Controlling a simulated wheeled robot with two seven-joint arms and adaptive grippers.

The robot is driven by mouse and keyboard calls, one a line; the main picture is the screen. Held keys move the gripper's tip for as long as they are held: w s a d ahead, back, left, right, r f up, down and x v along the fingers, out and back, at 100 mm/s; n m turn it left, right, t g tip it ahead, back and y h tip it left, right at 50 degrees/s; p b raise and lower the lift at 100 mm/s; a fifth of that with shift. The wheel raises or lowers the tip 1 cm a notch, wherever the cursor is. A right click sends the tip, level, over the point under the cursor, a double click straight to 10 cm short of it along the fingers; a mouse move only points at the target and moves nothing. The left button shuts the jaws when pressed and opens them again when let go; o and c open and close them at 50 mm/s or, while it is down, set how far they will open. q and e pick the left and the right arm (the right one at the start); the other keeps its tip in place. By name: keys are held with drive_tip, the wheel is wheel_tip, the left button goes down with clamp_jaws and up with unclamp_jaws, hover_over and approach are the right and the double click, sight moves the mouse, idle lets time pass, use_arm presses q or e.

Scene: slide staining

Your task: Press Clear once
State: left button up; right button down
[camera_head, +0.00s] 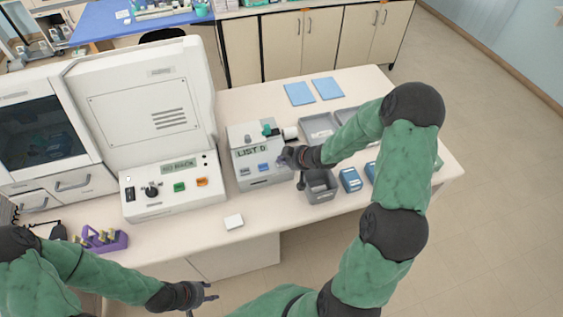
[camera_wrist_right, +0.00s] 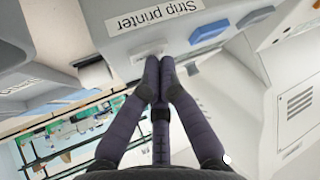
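The strip printer (camera_head: 258,150), a grey-white box with a display (camera_head: 250,152) reading "LIST 0", stands mid-table. It also shows in the right wrist view (camera_wrist_right: 120,30) with a "Strip printer" label. No button captions are legible. My right gripper (camera_wrist_right: 158,63) is shut and empty, its fingertips together right by the pale grey button; contact cannot be told. My left gripper (camera_head: 210,292) is open and empty, low in front of the table.
A white machine (camera_head: 170,185) with coloured buttons stands left of the printer. A grey bin (camera_head: 320,188) and blue boxes (camera_head: 350,180) stand right of it. A small white block (camera_head: 234,221) lies near the table's front edge. A purple rack (camera_head: 105,242) stands front left.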

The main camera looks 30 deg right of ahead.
idle(0.4)
drive_tip(key=shift+r+p, duration=0.7)
drive_tip(key=shift+p, duration=0.2)
wheel_tip(320, 180, up, 5)
drive_tip(key=p, duration=0.5)
idle(0.6)
